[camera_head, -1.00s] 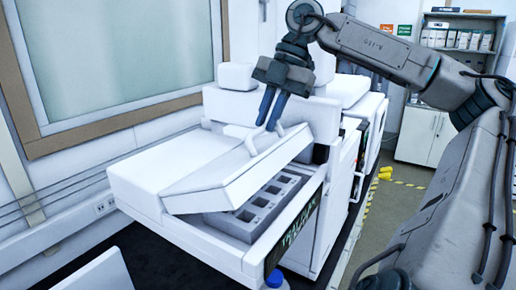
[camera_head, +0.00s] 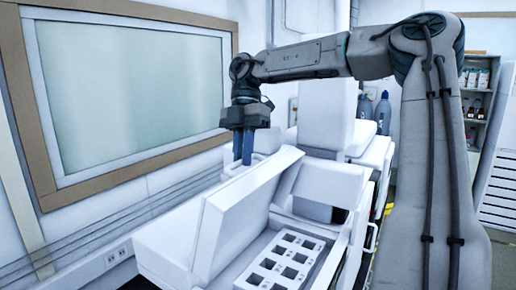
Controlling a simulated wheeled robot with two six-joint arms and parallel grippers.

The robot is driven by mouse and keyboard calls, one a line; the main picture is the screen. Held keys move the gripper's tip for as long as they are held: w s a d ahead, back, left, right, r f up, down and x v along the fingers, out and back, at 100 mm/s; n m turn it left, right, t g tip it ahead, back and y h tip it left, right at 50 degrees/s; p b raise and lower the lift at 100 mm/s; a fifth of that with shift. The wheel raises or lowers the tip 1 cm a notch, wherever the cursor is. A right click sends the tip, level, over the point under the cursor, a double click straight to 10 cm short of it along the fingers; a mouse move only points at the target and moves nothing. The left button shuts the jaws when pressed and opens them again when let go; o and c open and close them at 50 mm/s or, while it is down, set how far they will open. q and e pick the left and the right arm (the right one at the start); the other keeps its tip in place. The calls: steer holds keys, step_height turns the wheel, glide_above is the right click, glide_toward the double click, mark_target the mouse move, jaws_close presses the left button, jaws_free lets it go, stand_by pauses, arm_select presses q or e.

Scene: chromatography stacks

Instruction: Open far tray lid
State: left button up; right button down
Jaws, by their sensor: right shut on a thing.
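The white tray lid (camera_head: 238,212) is tilted up steeply on the white instrument. Beneath and to its right lies the uncovered grey-white tray (camera_head: 268,258) with several square wells. My right gripper (camera_head: 242,160) points down at the lid's upper far edge, its blue fingers shut on the lid there, likely at its handle; the exact contact is partly hidden. My left gripper is not in view.
The white instrument body (camera_head: 335,183) stands behind and to the right of the tray. A wall with a framed window (camera_head: 140,90) runs along the left. Shelves with bottles (camera_head: 478,100) stand at the back right.

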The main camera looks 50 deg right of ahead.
steer(key=shift+w+a+f+m+g, duration=0.2)
steer(key=shift+w+g, duration=0.35)
steer(key=shift+w, duration=0.4)
steer(key=shift+w+f+m+g, duration=0.1)
steer(key=shift+w+f+g, duration=0.35)
steer(key=shift+w, duration=0.5)
steer(key=shift+w+a+f+m+g, duration=0.15)
steer(key=shift+w+g, duration=0.45)
steer(key=shift+w, duration=0.35)
steer(key=c, duration=1.5)
jaws_free()
steer(key=shift+d, duration=0.1)
steer(key=shift+o, duration=0.2)
steer(key=shift+w+d, duration=0.15)
steer(key=shift+d, duration=0.1)
steer(key=shift+r, duration=0.1)
steer(key=shift+s+a+r, duration=0.15)
steer(key=shift+s+a, duration=0.05)
